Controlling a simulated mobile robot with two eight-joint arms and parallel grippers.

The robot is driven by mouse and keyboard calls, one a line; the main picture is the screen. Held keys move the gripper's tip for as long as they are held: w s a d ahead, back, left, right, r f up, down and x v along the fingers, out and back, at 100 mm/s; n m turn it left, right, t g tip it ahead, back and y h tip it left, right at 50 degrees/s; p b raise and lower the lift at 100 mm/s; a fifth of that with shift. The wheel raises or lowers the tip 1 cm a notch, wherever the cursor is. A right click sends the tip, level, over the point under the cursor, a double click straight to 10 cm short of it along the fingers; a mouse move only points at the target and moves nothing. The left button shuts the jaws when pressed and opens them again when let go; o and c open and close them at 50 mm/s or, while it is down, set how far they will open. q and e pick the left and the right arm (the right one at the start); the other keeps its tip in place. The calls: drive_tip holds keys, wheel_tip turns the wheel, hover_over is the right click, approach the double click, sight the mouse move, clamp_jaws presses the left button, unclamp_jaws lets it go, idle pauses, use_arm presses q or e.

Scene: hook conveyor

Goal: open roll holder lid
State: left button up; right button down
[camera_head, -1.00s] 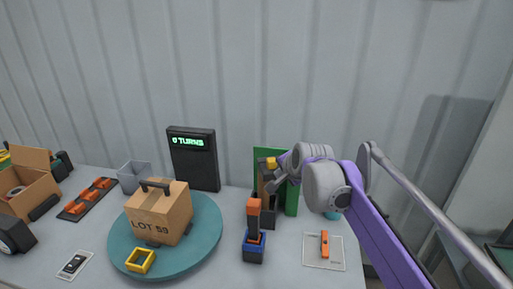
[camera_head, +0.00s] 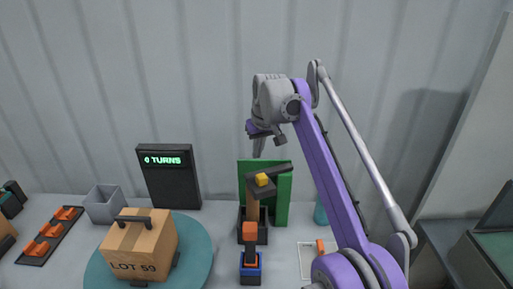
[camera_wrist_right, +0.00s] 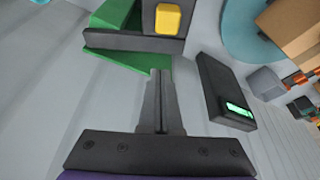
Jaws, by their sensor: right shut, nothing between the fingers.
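A green upright panel (camera_head: 283,200) stands on the table with a dark box (camera_head: 262,226) at its foot; this looks like the roll holder. A dark flat piece (camera_head: 278,172) with a yellow block (camera_head: 262,180) sits tilted in front of the panel and may be its lid. The yellow block also shows at the top of the right wrist view (camera_wrist_right: 168,18). My right gripper (camera_head: 259,150) is above the dark piece, fingers pointing down, shut and empty. Its closed fingers (camera_wrist_right: 160,80) appear apart from the dark piece. My left gripper is out of view.
An orange-handled tool stands in a blue block (camera_head: 250,275) in front of the holder. A turntable (camera_head: 200,255) carries a LOT 59 box (camera_head: 140,247). A black display (camera_head: 170,180) reads 0 TURNS. A white tray card (camera_head: 306,262) lies to the right.

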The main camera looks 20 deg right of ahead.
drive_tip(key=b+x, duration=0.1)
drive_tip(key=x, duration=0.5)
drive_tip(key=shift+a, duration=0.1)
drive_tip(key=s, duration=0.3)
drive_tip(key=shift+s+d+r, duration=0.25)
drive_tip(key=shift+s, duration=0.1)
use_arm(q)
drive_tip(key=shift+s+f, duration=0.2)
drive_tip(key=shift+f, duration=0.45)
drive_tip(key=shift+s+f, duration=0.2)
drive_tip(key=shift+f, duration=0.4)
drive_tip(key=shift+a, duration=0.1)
use_arm(e)
drive_tip(key=shift+s+d, duration=0.1)
